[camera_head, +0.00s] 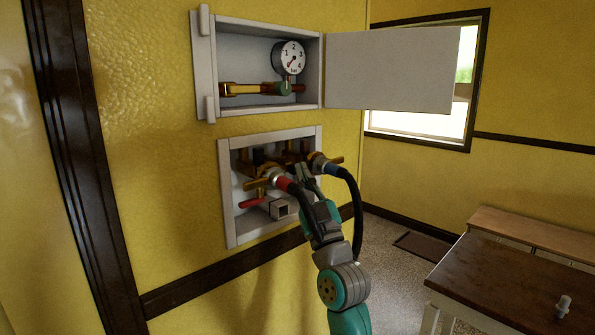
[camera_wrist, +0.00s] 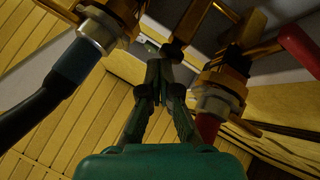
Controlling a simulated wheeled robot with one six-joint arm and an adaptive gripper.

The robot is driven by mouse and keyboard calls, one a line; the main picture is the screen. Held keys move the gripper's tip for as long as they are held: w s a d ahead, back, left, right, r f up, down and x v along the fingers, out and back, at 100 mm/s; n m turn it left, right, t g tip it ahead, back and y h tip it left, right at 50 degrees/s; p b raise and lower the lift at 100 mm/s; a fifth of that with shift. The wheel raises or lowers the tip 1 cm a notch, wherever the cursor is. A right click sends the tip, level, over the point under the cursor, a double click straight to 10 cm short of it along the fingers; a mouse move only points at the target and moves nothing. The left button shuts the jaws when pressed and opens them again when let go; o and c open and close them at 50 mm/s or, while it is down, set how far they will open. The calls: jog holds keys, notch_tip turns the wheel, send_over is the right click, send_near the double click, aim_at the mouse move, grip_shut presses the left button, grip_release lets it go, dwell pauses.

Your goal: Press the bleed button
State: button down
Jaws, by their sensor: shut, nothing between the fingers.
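I cannot pick out the bleed button for certain in either view. The lower wall box (camera_head: 226,187) holds brass valves with a red-collared hose (camera_head: 286,184) and a blue-collared hose (camera_head: 331,169). My gripper (camera_head: 303,170) is at this box, between the two hoses, with its fingers shut and empty. The wrist view shows the closed fingertips (camera_wrist: 158,65) pointing into the box, between the blue-collared hose (camera_wrist: 75,60) and the red-collared hose (camera_wrist: 208,125). Whether the tips touch anything is not clear.
The upper wall box (camera_head: 230,60) stands open, its door (camera_head: 392,70) swung right. Inside are a pressure gauge (camera_head: 289,57) and a brass pipe (camera_head: 245,90). A red lever (camera_head: 250,203) and square grey outlet (camera_head: 279,209) sit low in the lower box. A table (camera_head: 500,275) stands right.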

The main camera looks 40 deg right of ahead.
jog(key=s, duration=0.6)
jog(key=shift+d, duration=0.15)
dwell(0.4)
jog(key=shift+f, duration=0.1)
dwell(0.7)
jog(key=s+a+f+m+g+y, duration=0.1)
jog(key=s+a+f+g, duration=0.2)
jog(key=f, duration=0.8)
jog(key=s+a+f+g+y, duration=0.1)
jog(key=s+a+f, duration=0.2)
jog(key=a+f, duration=0.5)
jog(key=s+a+f+m+g+y, duration=0.1)
jog(key=s+a+f, duration=0.15)
jog(key=f, duration=1.05)
jog(key=s+a+f+g+y, duration=0.1)
jog(key=s+a+f+g, duration=0.1)
jog(key=s, duration=0.7)
jog(key=s+a+f+n+g+y, duration=0.1)
jog(key=s+a+f, duration=0.3)
jog(key=s, duration=0.6)
jog(key=s+a+f+g+y, duration=0.2)
jog(key=s+a+f, duration=0.2)
jog(key=s, duration=0.5)
notch_tip(320, 180, down, 2)
jog(key=shift+s+f+g, duration=0.1)
jog(key=shift+s+g, duration=0.15)
jog(key=shift+g, duration=0.15)
